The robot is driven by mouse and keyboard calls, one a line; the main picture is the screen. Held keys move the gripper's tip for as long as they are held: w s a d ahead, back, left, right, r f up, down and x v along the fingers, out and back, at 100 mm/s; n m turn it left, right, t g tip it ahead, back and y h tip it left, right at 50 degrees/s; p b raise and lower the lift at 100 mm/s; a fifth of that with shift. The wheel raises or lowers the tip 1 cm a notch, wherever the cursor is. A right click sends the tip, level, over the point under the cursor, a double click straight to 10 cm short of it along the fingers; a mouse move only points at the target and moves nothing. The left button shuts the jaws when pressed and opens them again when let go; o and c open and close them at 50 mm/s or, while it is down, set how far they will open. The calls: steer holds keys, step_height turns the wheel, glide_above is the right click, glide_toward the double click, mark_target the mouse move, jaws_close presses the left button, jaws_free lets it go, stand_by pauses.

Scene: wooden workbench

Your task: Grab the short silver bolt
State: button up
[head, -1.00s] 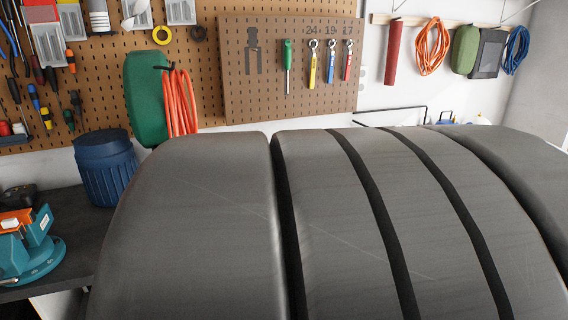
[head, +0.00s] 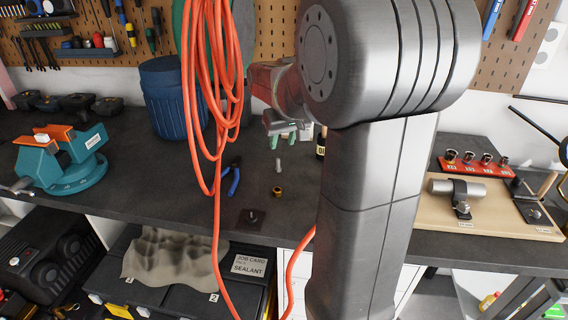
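A small silver bolt (head: 278,165) stands on the dark bench top, in the middle of the head view. A brass-coloured piece (head: 278,191) sits just in front of it. A small dark bolt-like piece (head: 252,217) lies on a dark square near the bench's front edge. My gripper (head: 283,136) appears above and behind the silver bolt, apart from it in the picture. It is small and partly hidden by my arm, so its opening is unclear.
Blue pliers (head: 232,178) lie left of the bolt. An orange cable (head: 212,110) hangs in the foreground. A blue bin (head: 172,98), teal vise (head: 62,160) and dark bottle (head: 321,142) stand on the bench. A wooden board (head: 490,205) with a clamped cylinder lies right.

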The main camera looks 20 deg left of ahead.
mark_target(278, 159)
steer(key=x, duration=0.6)
steer(key=shift+w+p+x, duration=0.15)
steer(key=shift+p+x, duration=0.15)
steer(key=shift+x, duration=1)
steer(key=shift+w+p+x, duration=0.1)
steer(key=shift+p+x, duration=0.2)
steer(key=shift+x, duration=1)
steer(key=shift+r, duration=0.1)
jaws_close()
